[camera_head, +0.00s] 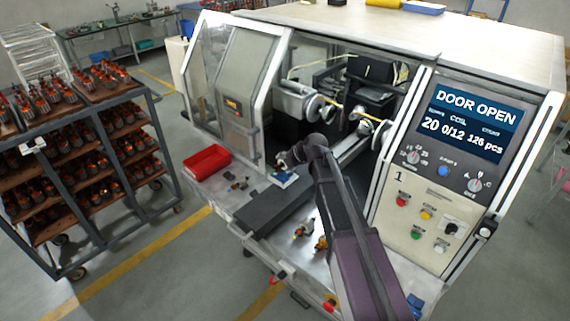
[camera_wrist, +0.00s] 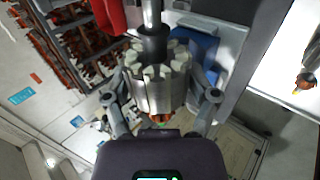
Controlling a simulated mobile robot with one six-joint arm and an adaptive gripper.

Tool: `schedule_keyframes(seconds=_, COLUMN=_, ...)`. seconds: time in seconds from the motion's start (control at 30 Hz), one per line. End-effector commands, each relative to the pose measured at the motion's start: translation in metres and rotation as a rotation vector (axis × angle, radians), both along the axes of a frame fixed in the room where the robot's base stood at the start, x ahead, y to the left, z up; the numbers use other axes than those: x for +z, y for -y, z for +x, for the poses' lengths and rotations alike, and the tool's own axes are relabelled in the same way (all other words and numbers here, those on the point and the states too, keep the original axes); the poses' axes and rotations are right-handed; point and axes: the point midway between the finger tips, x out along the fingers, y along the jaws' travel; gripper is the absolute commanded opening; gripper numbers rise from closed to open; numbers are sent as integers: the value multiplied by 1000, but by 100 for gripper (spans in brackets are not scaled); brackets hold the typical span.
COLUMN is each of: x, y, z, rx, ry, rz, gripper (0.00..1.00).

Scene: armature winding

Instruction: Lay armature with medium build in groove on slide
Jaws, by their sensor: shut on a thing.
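My gripper (camera_wrist: 161,97) is shut on an armature (camera_wrist: 160,88), a slotted silver core with a dark collar and a steel shaft pointing to the top of the wrist view. Copper-orange winding shows at its lower end. In the head view my gripper (camera_head: 285,163) is over the bench in front of the open winding machine, above a small blue and white piece (camera_head: 284,179); the armature is too small there to make out. A long dark grey block (camera_head: 272,208), possibly the slide, lies on the bench. I cannot make out its groove.
A red bin (camera_head: 206,162) stands on the bench at left, with small parts (camera_head: 238,184) beside it. A rack (camera_head: 75,180) full of armatures stands at far left. The machine's control panel (camera_head: 462,150) reads DOOR OPEN. Orange-and-brass parts (camera_head: 303,229) lie in front of the block.

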Motion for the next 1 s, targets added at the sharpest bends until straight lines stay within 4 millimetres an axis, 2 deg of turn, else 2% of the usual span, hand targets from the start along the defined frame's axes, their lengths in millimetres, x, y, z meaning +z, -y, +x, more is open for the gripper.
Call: schedule_keyframes(seconds=1.0, x=-11, y=3, z=-3, rx=2, ry=-7, rz=-7, gripper=16)
